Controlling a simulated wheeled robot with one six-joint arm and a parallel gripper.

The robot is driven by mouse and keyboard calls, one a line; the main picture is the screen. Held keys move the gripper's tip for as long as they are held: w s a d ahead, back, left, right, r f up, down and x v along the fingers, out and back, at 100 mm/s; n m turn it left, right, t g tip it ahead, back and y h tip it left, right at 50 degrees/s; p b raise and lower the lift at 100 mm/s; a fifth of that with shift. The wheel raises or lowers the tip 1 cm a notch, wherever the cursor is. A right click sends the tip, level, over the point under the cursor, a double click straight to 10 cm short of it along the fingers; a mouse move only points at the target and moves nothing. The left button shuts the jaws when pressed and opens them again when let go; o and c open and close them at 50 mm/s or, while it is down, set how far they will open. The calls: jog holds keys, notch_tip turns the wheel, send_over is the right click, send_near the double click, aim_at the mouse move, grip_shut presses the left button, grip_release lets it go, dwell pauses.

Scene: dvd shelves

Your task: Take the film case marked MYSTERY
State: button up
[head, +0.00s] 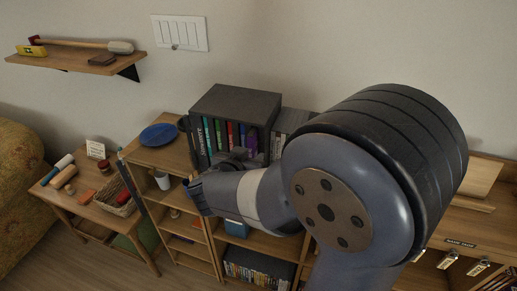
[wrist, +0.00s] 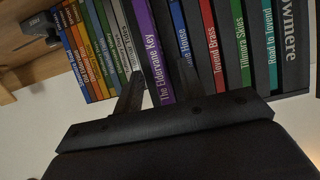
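No spine reading MYSTERY is legible in either view. A row of upright cases or books fills the wrist view. A purple spine titled The Eldervane Key (wrist: 148,40) is in the middle. My gripper (wrist: 160,68) is open, one dark finger on each side of that purple spine; I cannot tell whether they touch it. To the right are blue, red (wrist: 212,45), green and teal spines. To the left are thinner coloured spines (wrist: 85,50). In the head view the row stands in a dark box (head: 236,104), with my gripper (head: 232,160) in front, partly hidden.
The dark box stands on a wooden shelf unit beside a blue plate (head: 158,134). A white cup (head: 162,180) and lower rows of cases (head: 255,272) are below. A side table (head: 85,205) with a basket (head: 116,197) is left. My arm hides much of the right side.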

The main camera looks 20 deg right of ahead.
jog(key=shift+x, duration=0.8)
jog(key=shift+a, duration=0.1)
jog(key=shift+c, duration=0.2)
grip_shut()
